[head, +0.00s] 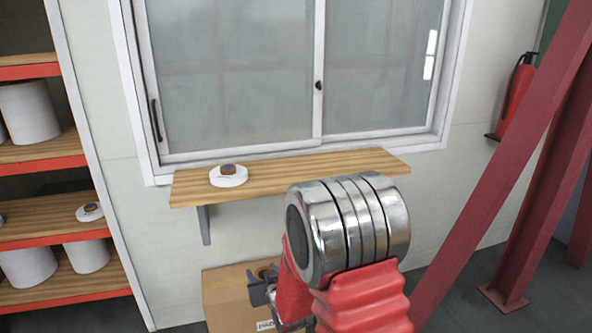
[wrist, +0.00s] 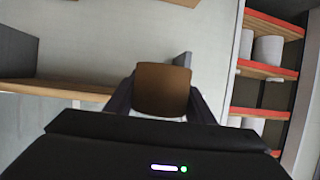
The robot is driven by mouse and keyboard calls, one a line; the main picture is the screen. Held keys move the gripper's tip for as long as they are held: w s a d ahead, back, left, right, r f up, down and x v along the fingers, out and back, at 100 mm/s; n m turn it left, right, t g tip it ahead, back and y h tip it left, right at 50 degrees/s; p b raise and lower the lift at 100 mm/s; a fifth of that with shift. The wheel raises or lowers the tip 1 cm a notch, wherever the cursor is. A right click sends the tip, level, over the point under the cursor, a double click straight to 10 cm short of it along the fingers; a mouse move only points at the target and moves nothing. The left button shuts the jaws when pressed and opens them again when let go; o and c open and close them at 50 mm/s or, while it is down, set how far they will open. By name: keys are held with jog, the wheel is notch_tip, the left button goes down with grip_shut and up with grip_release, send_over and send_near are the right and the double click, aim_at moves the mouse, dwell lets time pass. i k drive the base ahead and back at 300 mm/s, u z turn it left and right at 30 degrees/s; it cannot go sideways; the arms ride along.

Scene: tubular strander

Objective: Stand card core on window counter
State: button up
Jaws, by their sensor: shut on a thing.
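My gripper (head: 264,286) hangs in front of and below the window counter (head: 300,171) in the head view, partly hidden by my own arm. In the wrist view my gripper (wrist: 162,100) is shut on the card core (wrist: 162,90), a brown piece between the two dark fingers. The counter is a narrow wooden board under the window. Its edge also shows at the left of the wrist view (wrist: 60,90). The held core is apart from the counter.
A white round object (head: 229,179) with a small brown and blue top sits on the counter's left part; the middle and right look clear. A cardboard box (head: 228,300) stands below. Shelves (head: 55,149) with white rolls are at left, red beams (head: 500,170) at right.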

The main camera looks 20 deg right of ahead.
aim_at(324, 168)
jog(key=i, duration=0.9)
jog(key=u, duration=0.05)
